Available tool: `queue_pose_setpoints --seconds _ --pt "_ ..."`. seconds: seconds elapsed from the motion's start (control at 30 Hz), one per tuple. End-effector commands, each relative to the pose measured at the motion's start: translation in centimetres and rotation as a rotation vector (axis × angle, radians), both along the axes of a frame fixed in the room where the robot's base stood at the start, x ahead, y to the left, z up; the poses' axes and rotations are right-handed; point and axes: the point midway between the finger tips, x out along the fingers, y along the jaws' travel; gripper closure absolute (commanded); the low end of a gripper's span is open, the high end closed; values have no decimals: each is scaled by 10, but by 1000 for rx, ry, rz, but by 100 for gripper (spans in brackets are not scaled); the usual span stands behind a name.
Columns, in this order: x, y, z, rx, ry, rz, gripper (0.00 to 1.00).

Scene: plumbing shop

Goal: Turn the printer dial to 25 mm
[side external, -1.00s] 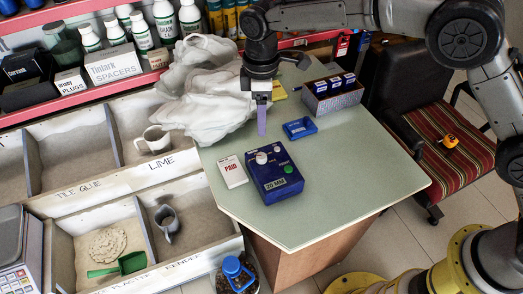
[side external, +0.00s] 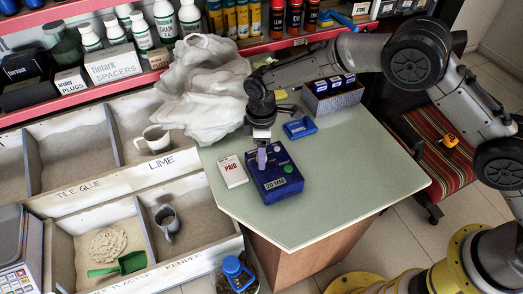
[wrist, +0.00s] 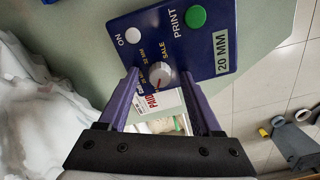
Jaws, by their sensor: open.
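The blue printer (side external: 283,190) sits on the pale green counter, with a label reading 20 MM on its front. In the wrist view the printer (wrist: 205,55) shows a green PRINT button (wrist: 196,17), a white ON button (wrist: 133,35) and the grey-white dial (wrist: 161,74) with a small red mark. The side view hides the dial behind my fingers; contact cannot be told.
A white PAID card (side external: 232,171) lies just left of the printer. A blue tray (side external: 299,128) and a box of blue-labelled items (side external: 333,98) stand behind it. A crumpled white bag (side external: 200,95) is at the back left. The counter's right front is clear.

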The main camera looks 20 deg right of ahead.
Motion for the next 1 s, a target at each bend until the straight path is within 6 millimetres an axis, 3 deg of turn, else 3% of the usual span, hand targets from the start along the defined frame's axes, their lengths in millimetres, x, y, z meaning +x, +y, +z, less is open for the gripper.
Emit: queue_pose_setpoints --seconds 0.23,0.6,1.0 --pt "0 0 -1 0 0 0 34" --pt "0 0 0 0 0 0 100" --pt "0 0 0 0 0 -35 100"
